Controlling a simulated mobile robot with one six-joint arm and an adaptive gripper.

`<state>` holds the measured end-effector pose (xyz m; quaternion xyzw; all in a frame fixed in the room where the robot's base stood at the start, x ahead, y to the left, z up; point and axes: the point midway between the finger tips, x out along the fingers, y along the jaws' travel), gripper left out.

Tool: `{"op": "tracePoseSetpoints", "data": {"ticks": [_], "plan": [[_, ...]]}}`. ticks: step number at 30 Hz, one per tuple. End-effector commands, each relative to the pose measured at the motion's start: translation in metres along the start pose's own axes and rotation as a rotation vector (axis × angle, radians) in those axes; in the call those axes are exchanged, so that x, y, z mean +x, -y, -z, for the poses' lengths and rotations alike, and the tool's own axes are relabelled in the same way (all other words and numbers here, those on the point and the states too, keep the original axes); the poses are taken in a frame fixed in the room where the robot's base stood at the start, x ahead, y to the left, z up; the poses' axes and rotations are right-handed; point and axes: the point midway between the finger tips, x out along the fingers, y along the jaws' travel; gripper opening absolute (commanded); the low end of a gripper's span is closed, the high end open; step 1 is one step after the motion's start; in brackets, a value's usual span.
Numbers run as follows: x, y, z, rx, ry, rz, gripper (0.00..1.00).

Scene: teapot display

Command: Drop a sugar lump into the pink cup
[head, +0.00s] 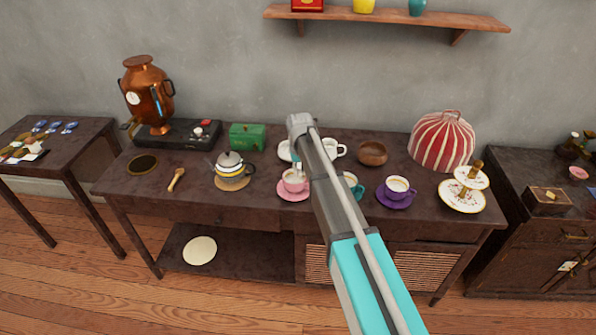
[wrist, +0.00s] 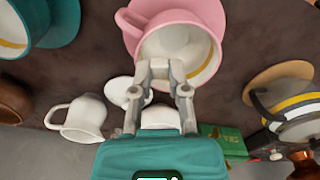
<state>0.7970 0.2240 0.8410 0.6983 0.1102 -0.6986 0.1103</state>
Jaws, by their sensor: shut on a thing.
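The pink cup (head: 295,184) stands on a pink saucer (head: 287,195) near the middle of the table. In the wrist view the pink cup (wrist: 207,27) lies just beyond my fingertips, its pale inside facing me. My gripper (wrist: 168,68) is at the cup's mouth, its two fingers close together. It is shut on a small pale thing, likely a sugar lump, that barely stands out against the cup's pale inside. I cannot tell how far the tips are above or inside the rim. In the head view my arm hides part of the area right of the cup.
A striped teapot (head: 231,168) stands left of the cup. A teal cup (head: 358,190) and a cup on a purple saucer (head: 396,203) stand right. A white jug (head: 333,149) and wooden bowl (head: 372,152) are behind. The table's front left is mostly clear.

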Motion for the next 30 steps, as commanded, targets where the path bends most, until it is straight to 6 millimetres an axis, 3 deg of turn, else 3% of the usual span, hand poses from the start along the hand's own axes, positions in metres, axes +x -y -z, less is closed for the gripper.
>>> {"op": "tracePoseSetpoints", "data": {"ticks": [11, 12, 18, 30], "plan": [[0.0019, 0.0006, 0.0001, -0.001, 0.000, 0.000, 0.08], [0.0019, 0.0006, 0.0001, -0.001, 0.000, 0.000, 0.23], [0.0019, 0.0009, 0.0001, -0.001, 0.000, 0.000, 0.60], [0.0020, 0.0012, 0.0001, -0.001, 0.000, 0.000, 0.61]]}}
